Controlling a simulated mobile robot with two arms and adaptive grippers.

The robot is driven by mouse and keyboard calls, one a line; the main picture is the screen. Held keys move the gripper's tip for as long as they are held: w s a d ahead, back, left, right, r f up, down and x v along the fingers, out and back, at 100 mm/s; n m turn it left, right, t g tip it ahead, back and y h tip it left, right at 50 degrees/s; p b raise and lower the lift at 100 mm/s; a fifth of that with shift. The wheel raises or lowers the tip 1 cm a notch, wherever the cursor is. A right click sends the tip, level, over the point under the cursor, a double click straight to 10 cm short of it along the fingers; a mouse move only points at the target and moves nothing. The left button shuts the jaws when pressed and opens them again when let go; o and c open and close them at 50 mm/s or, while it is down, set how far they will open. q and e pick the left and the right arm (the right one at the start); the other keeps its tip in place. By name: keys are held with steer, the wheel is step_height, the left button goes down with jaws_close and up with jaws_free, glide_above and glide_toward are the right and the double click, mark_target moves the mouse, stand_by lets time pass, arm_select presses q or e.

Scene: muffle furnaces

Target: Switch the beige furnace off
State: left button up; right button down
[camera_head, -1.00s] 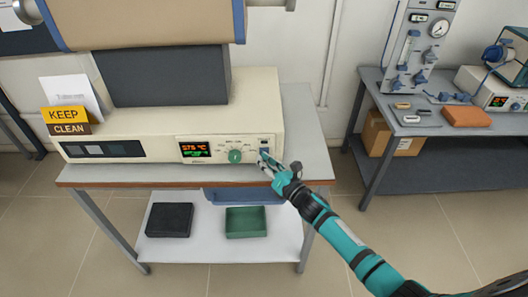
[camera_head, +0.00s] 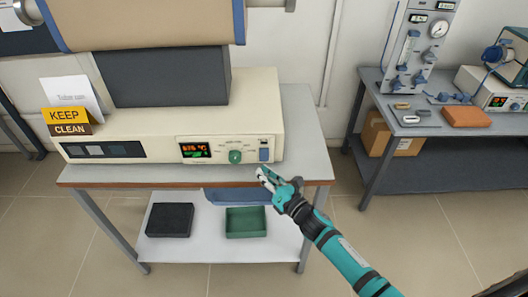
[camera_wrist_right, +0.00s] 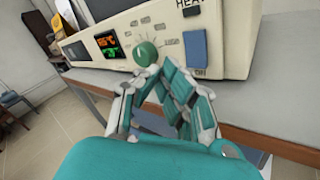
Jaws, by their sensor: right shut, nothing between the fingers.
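The beige furnace (camera_head: 170,125) stands on a grey table. Its front panel has a lit display (camera_head: 195,150) with orange and green digits, a green knob (camera_head: 235,156) and a blue rocker switch (camera_head: 264,155) at the right end. In the right wrist view the blue switch (camera_wrist_right: 194,52) shows large, with "ON" printed below it. My right gripper (camera_head: 261,173) is shut and empty, just below and in front of the switch, apart from the panel. In the wrist view its fingertips (camera_wrist_right: 160,68) meet below the knob (camera_wrist_right: 146,53). My left gripper is not in view.
The table's front edge (camera_head: 180,183) runs just below the furnace. A lower shelf holds a black tray (camera_head: 170,219) and a green tray (camera_head: 246,221). A second bench (camera_head: 440,128) with instruments stands at the right. Open floor lies between.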

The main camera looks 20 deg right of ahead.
steer(key=shift+s+a+f, duration=0.1)
steer(key=shift+s+a, duration=0.15)
steer(key=shift+s, duration=0.65)
steer(key=shift+f, duration=0.1)
steer(key=s+d+f+m+g+h, duration=0.2)
steer(key=s+f+m, duration=0.3)
steer(key=f, duration=0.5)
steer(key=s+d+f+m+g+h+b, duration=0.1)
steer(key=s+d+f+m+g, duration=0.15)
steer(key=s+f+m, duration=0.55)
steer(key=s+d+f+m+g+h, duration=0.1)
steer(key=s+f+m+g+h, duration=0.15)
steer(key=f, duration=0.95)
steer(key=s+f+m+g, duration=0.3)
steer(key=s+f+m, duration=0.2)
steer(key=s, duration=0.6)
steer(key=s+d+f+m+g+b, duration=0.1)
steer(key=s+f+m+g, duration=0.2)
steer(key=s, duration=0.8)
steer(key=s+f+m+g, duration=0.2)
steer(key=s+f+m, duration=0.5)
steer(key=s+f, duration=0.2)
steer(key=s+h, duration=0.1)
steer(key=s, duration=0.1)
steer(key=shift+s+d+f+m+g, duration=0.15)
steer(key=shift+s+d+m+g, duration=0.15)
steer(key=shift+m+g, duration=0.1)
steer(key=c, duration=2)
jaws_free()
